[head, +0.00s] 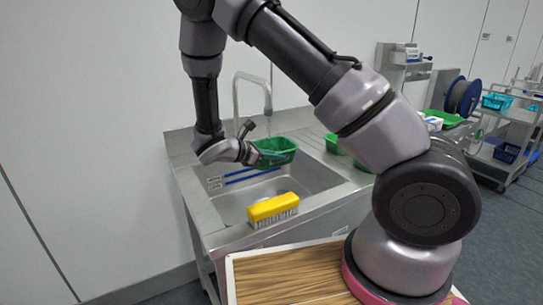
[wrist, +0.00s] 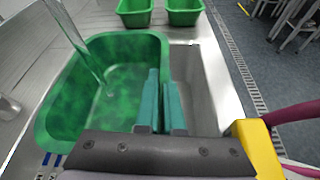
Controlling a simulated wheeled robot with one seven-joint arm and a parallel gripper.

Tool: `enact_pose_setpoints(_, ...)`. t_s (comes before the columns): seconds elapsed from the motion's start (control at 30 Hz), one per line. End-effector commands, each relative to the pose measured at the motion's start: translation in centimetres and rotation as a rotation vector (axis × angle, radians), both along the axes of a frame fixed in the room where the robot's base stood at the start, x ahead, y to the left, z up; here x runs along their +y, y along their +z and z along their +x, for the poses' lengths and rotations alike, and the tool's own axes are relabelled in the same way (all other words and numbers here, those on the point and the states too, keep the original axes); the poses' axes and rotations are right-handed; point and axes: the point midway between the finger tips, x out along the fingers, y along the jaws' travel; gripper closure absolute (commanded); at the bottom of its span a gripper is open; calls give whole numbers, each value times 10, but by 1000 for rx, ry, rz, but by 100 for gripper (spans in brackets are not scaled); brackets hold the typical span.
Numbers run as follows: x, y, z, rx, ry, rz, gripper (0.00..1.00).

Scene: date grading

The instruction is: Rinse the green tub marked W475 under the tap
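The green tub (head: 277,147) hangs over the sink basin, below the spout of the tap (head: 238,95). In the wrist view the tub (wrist: 60,105) fills the left and middle. A clear stream of water (wrist: 80,45) falls into it, and its inside looks mottled with darker green. My gripper (wrist: 162,90) is closed on the tub's right wall, with one teal finger on each side of it. In the head view my gripper (head: 252,155) is at the tub's left end. I cannot read any W475 mark.
A yellow brush (head: 272,208) lies bristles down at the front edge of the steel sink (head: 215,205). Two more green tubs (wrist: 134,12) (wrist: 184,10) stand on the drainboard. Blue lines mark the basin wall. A wooden-topped surface (head: 290,275) is in front.

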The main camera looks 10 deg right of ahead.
Motion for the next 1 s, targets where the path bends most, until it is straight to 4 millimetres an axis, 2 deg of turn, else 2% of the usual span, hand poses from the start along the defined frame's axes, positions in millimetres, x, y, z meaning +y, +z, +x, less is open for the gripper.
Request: enact_pose_setpoints(1.0,-32,0,-98,1,2,-1,100)
